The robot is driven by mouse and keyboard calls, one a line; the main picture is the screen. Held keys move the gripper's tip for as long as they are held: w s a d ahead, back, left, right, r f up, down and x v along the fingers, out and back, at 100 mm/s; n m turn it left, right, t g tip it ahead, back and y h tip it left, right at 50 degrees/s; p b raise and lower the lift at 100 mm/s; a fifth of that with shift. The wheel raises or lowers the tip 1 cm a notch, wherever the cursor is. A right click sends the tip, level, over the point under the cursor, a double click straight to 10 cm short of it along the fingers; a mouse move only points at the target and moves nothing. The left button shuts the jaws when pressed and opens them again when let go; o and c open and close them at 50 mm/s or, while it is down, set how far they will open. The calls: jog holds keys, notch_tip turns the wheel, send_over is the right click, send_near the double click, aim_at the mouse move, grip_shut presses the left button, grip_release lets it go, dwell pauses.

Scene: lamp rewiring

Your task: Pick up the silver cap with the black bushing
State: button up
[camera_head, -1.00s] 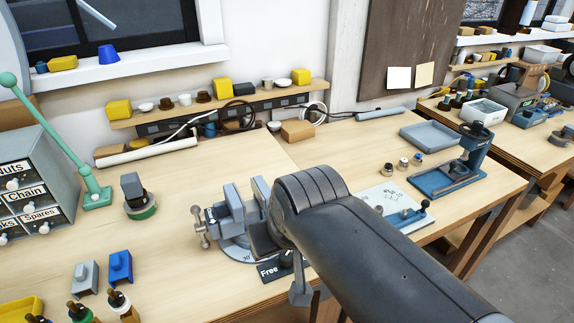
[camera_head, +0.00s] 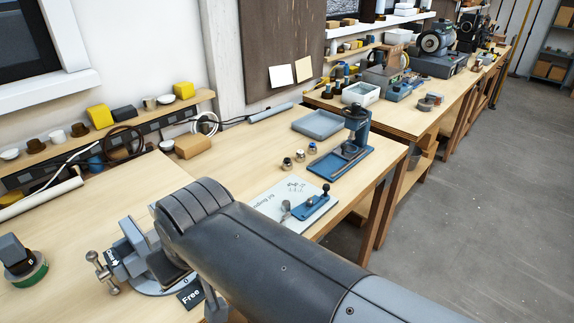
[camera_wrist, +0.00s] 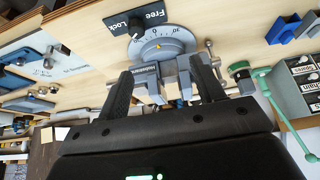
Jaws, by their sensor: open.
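Three small caps stand in a slanted row on the bench in the head view: a left cap (camera_head: 287,163), a middle cap (camera_head: 299,155) and a right cap (camera_head: 313,149). They look metallic with differing dark or brassy tops. They are too small to tell surely which is silver with a black bushing. My gripper (camera_wrist: 162,72) is open in the wrist view, with its fingers apart over the grey vise (camera_wrist: 168,76). Nothing shows held between them. In the head view my arm hides the gripper. The caps stand well away from it, farther along the bench.
A white bending jig board (camera_head: 268,207) lies in front of the caps. A blue press stand (camera_head: 340,162) is right of them, and a grey-blue tray (camera_head: 318,124) is behind. The vise (camera_head: 133,258) stands near my arm. A cardboard box (camera_head: 192,146) lies left of the caps.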

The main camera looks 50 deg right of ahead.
dwell(0.4)
jog(key=w+d+r+m, duration=0.25)
jog(key=w+d, duration=0.25)
jog(key=w, duration=0.3)
jog(key=m+g+h, duration=0.2)
jog(key=m+h, duration=0.1)
jog(key=m, duration=0.2)
send_over(288, 163)
jog(key=s+a, duration=0.3)
notch_tip(288, 163, down, 14)
jog(key=x, duration=1)
jog(key=shift+s+d, duration=0.1)
jog(key=shift+c, duration=0.3)
jog(key=c, duration=1.1)
